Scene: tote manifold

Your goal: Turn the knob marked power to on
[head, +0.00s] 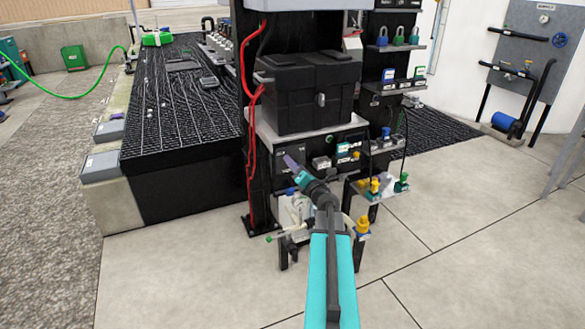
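My arm reaches up from the bottom of the head view to a black control panel (323,157) under a grey shelf. No knob marked power can be made out; the tip covers part of the plate. The fingers are too small to tell open from shut. Small labelled devices (343,148) sit on the panel to the right of my gripper.
A black box (298,95) stands on the shelf above the panel. Red cables (251,150) hang at its left. Below are a white pump-like unit (296,212) and a small stand with yellow and green fittings (378,188). The paved floor (450,230) at right is clear.

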